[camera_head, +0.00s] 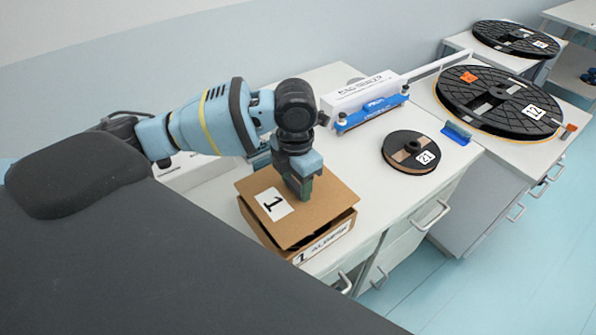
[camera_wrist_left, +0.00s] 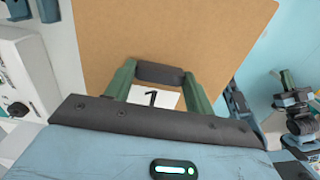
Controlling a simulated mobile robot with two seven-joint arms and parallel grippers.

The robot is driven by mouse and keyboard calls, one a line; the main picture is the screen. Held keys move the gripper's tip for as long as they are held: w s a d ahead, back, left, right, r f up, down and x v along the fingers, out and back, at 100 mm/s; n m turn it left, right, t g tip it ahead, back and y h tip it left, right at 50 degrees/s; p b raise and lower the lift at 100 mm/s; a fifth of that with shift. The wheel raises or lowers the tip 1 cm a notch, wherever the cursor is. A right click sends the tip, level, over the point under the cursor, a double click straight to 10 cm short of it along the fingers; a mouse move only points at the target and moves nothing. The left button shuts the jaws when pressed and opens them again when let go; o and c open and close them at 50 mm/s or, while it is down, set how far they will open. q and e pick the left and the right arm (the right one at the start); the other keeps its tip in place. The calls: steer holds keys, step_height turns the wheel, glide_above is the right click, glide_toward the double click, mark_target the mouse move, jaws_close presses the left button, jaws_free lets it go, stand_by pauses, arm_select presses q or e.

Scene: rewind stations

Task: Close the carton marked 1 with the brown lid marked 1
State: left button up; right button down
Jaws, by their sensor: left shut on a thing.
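The brown lid marked 1 (camera_head: 275,202) is over the carton marked 1 (camera_head: 328,238) on the white worktop. The lid sits a little askew, and a dark gap shows between it and the carton at the right corner. My left gripper (camera_head: 304,192) points down at the lid. In the left wrist view my left gripper (camera_wrist_left: 160,76) has its green fingers shut on the lid's dark handle (camera_wrist_left: 158,72), and the lid (camera_wrist_left: 175,30) fills the middle. Part of my right arm, seemingly with its gripper (camera_wrist_left: 287,80), shows at the right edge there; its jaws are unclear.
A white box with a blue device (camera_head: 372,112) stands behind the carton. A small black reel marked 21 (camera_head: 400,143) lies to its right, near a blue block (camera_head: 456,133). A large reel marked 12 (camera_head: 480,100) lies further right. Drawer handles jut out in front.

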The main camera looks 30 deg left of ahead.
mark_target(296, 185)
arm_select(q)
steer(key=shift+f, duration=1)
steer(key=shift+f, duration=1.2)
stand_by(2.1)
steer(key=o, duration=1.1)
steer(key=shift+c, duration=0.2)
steer(key=shift+r, duration=0.15)
step_height(296, 185, up, 8)
steer(key=shift+f, duration=0.2)
